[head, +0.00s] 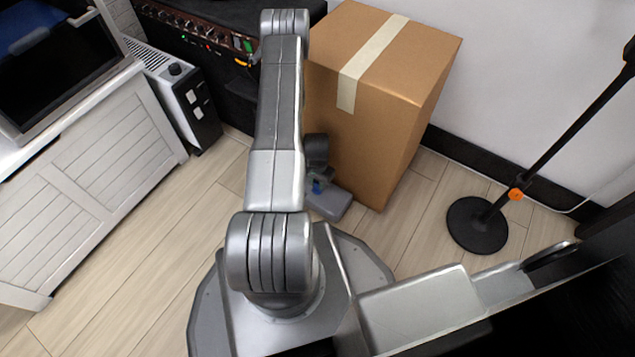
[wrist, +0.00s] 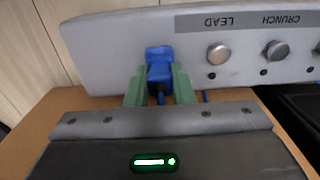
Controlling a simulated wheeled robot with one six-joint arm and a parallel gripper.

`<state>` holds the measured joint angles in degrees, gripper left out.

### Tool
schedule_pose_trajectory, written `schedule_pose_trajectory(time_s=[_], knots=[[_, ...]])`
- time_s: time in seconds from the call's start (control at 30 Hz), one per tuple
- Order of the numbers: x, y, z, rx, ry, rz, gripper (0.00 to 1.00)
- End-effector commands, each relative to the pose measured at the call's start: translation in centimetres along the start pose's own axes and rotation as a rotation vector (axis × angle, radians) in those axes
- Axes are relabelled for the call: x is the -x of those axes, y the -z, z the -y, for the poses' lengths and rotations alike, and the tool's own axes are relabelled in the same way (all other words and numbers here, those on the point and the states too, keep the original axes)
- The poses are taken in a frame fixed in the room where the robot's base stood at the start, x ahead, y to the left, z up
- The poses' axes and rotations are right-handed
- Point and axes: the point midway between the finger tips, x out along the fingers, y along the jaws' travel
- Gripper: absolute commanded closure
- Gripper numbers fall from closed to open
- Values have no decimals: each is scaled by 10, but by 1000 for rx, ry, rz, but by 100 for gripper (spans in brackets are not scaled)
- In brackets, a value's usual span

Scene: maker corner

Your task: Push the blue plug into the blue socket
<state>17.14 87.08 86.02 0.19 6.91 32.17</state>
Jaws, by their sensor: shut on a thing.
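In the wrist view, the two green fingers of my gripper (wrist: 159,78) are shut on the blue plug (wrist: 160,73), one on each side. The plug is up against a blue socket (wrist: 159,52) on the face of a grey unit (wrist: 115,50). Plug and socket overlap in this view, so I cannot tell how deep the plug sits. Short pieces of blue cable show below the fingers.
The grey unit has round knobs (wrist: 219,53) marked LEAD and CRUNCH. A cardboard box (head: 375,120) stands right behind it. An amplifier (head: 190,25) and a white heater (head: 180,95) are at the left. A black stand base (head: 477,225) is at the right. Floor between is clear.

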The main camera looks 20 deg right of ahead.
Motion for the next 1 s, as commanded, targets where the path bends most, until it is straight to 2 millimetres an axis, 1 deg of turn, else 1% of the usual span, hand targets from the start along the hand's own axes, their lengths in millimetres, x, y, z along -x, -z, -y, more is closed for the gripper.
schedule_pose_trajectory(time_s=[0.27,0.9,0.93,1.0], knots=[[-1,0,0,0,0,0,98],[-14,0,0,0,0,0,98],[-12,0,0,0,0,0,73],[-12,0,0,0,0,0,59]])
